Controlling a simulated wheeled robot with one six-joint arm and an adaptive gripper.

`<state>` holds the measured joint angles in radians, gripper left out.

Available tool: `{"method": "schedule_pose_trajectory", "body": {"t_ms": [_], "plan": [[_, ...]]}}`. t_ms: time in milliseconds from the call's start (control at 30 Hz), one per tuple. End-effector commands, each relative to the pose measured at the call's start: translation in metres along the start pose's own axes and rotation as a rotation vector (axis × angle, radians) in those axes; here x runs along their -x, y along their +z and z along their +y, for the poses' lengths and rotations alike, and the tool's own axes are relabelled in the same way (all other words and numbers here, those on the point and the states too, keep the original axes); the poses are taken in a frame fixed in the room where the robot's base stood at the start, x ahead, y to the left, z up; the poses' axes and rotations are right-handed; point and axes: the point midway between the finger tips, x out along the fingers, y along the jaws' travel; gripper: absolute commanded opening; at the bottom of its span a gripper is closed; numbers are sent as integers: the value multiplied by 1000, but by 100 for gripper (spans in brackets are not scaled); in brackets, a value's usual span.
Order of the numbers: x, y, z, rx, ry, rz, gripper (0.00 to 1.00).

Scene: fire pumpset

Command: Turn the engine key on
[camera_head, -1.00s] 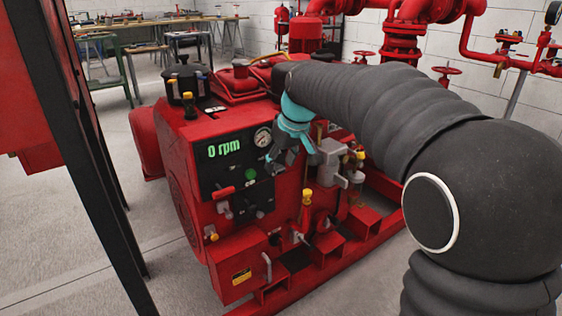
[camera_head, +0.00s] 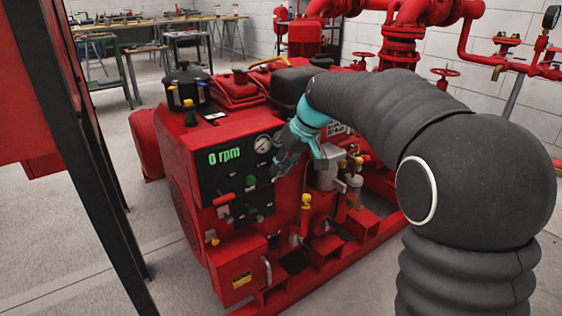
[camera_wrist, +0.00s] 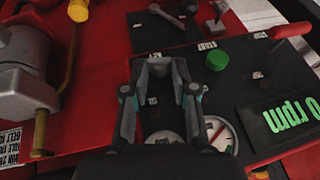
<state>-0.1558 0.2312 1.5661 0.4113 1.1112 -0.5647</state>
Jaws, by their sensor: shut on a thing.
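The red pump engine (camera_head: 185,190) carries a black control panel (camera_wrist: 262,62) with a lit green "0 rpm" display (camera_head: 224,155). The wrist view shows the panel upside down, with the display (camera_wrist: 291,115) at the right. A round green button (camera_head: 250,181) also shows in the wrist view (camera_wrist: 217,60). My gripper (camera_head: 279,166) is at the right part of the panel, beside the button and below the gauges. In the wrist view its two fingers (camera_wrist: 160,66) are close together at the panel face. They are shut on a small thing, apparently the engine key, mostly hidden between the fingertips.
Two gauges (camera_head: 262,144) sit just above my gripper. A red-handled lever (camera_head: 223,200) is at the panel's lower left. Grey fittings (camera_head: 327,165) and a yellow-capped part (camera_head: 306,202) stand close at the right. A dark post (camera_head: 75,150) is at the left.

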Motion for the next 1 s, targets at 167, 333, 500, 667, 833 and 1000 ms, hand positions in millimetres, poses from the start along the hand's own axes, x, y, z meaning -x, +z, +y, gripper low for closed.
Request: {"method": "schedule_pose_trajectory", "body": {"t_ms": [167, 333, 500, 667, 833, 1000], "plan": [[1, 0, 6, -64, -144, -2, 0], [0, 0, 10, -117, -273, -1, 0], [-2, 1, 12, -160, -382, 0, 0], [-3, 1, 14, -192, -458, -1, 0], [-4, 2, 14, -211, -508, -1, 0], [-4, 2, 14, -218, -528, -1, 0]]}}
